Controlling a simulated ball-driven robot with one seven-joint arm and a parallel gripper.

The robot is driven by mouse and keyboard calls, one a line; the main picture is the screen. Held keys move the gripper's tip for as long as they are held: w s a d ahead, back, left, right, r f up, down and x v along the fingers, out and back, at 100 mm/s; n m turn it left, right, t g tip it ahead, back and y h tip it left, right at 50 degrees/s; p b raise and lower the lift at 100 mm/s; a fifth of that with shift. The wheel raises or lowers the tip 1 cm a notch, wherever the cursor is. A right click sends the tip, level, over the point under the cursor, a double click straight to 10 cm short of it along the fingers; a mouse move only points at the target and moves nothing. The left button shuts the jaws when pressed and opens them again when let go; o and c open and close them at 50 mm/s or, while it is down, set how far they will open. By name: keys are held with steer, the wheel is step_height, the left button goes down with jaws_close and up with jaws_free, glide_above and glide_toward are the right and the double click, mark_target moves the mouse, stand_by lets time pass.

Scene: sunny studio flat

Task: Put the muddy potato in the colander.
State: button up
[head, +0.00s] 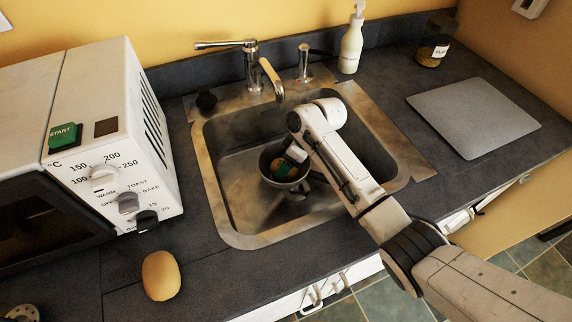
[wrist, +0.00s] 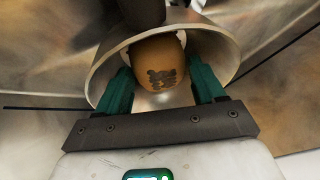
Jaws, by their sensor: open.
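The colander (head: 302,187), a grey metal bowl with no holes discernible from here, stands in the sink basin. A brown potato (wrist: 158,60) with dark mud patches is inside the bowl; a small part of it also shows in the head view (head: 277,164). My gripper (head: 287,171) reaches down into the bowl. In the wrist view its green fingers (wrist: 162,74) are open, one on each side of the potato, within the bowl's rim (wrist: 98,77). Whether either finger touches the potato is unclear. The potato's underside is hidden.
A plain yellow-brown potato (head: 161,275) lies on the counter at front left. A white toaster oven (head: 90,150) stands left of the sink. The tap (head: 266,75) overhangs the basin's back. A soap bottle (head: 351,45), a jar (head: 433,45) and a grey board (head: 474,117) are behind and right.

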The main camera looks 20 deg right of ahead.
steer(key=v, duration=1)
steer(key=shift+d+r, duration=0.2)
steer(key=shift+r, duration=0.1)
